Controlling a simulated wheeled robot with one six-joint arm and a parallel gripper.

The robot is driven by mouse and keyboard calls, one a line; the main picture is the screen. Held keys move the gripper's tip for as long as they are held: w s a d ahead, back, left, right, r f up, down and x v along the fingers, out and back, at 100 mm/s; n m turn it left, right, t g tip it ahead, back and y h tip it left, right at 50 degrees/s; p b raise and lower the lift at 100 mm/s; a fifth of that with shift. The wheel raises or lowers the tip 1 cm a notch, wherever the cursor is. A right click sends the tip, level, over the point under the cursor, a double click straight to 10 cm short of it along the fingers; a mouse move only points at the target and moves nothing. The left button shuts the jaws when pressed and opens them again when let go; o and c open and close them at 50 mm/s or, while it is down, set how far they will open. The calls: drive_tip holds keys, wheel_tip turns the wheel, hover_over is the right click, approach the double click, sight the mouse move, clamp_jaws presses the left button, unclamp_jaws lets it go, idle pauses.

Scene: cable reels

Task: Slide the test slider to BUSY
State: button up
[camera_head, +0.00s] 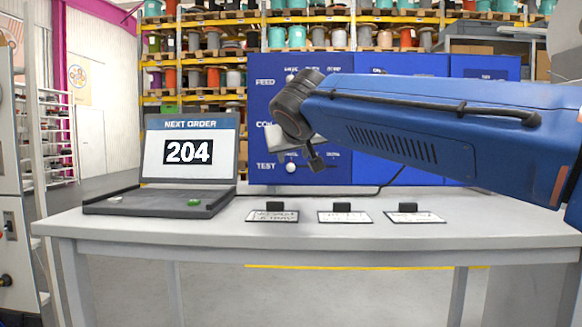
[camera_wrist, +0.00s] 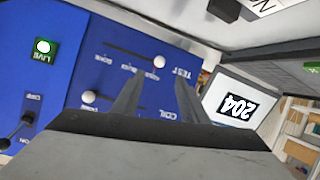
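The test slider's white knob (camera_head: 291,168) is at the left end of its slot, beside the word TEST, low on the blue panel (camera_head: 262,120). In the wrist view the test slider knob (camera_wrist: 159,62) sits at the slot end nearest TEST. The slot runs away from that word, and its small end labels are hard to read. My gripper (camera_head: 312,160) is in front of the panel near this knob. In the wrist view my gripper (camera_wrist: 158,90) has its two fingers apart with nothing between them. The knob appears beyond the fingertips, and I see no contact.
The coil slider knob (camera_wrist: 88,97) is beside the test row. A green LIVE light (camera_wrist: 43,46) and a black lever (camera_wrist: 27,118) are on the panel. A console reading 204 (camera_head: 188,152) stands left on the table (camera_head: 330,232). Several cards with black blocks lie in front.

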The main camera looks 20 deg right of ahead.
sight(291, 167)
drive_tip(key=x, duration=1.1)
drive_tip(key=shift+w+d+f, duration=0.1)
drive_tip(key=shift+w, duration=0.1)
